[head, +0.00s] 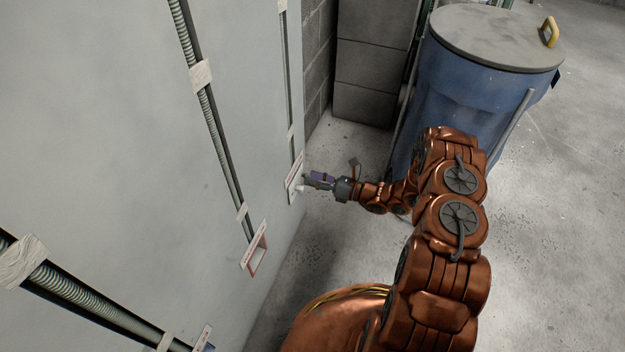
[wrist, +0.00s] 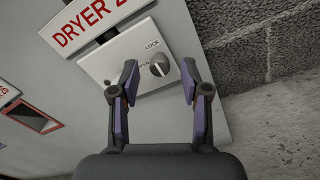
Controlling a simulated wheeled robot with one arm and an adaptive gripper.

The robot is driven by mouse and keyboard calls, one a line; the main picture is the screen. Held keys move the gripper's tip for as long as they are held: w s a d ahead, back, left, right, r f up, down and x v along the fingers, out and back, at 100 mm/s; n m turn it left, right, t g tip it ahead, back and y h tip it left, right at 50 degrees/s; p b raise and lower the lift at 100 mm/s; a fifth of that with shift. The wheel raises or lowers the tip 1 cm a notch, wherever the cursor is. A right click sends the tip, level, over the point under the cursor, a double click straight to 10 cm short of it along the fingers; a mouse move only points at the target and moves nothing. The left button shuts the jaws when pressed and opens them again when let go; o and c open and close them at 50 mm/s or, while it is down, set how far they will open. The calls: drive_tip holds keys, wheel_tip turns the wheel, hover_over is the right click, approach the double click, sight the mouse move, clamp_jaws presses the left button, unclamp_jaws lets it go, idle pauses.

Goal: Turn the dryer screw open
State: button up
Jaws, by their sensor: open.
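The dryer screw (wrist: 159,65) is a dark round knob with a light slot on a pale plate (wrist: 98,68) below a red-lettered "DRYER 2" sign (wrist: 95,22). The plate reads "LOCK" above the screw and a partly hidden word to its left. My gripper (wrist: 159,75) is open, with the screw showing between its two purple-padded fingers. I cannot tell whether either finger touches the screw or plate. In the head view, my gripper (head: 306,183) is at the sign and plate (head: 294,180) near the wall panel's right end; the screw is too small to make out there.
A red-framed opening (head: 257,256) sits on the panel to the left, also seen in the wrist view (wrist: 32,117). Ribbed conduits (head: 208,110) run along the panel. A blue lidded drum (head: 460,85) stands right of the panel, beside grey blocks (head: 374,65). Open concrete floor lies right.

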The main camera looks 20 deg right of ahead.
drive_tip(key=shift+w+a, duration=0.3)
drive_tip(key=shift+a, duration=0.1)
clamp_jaws()
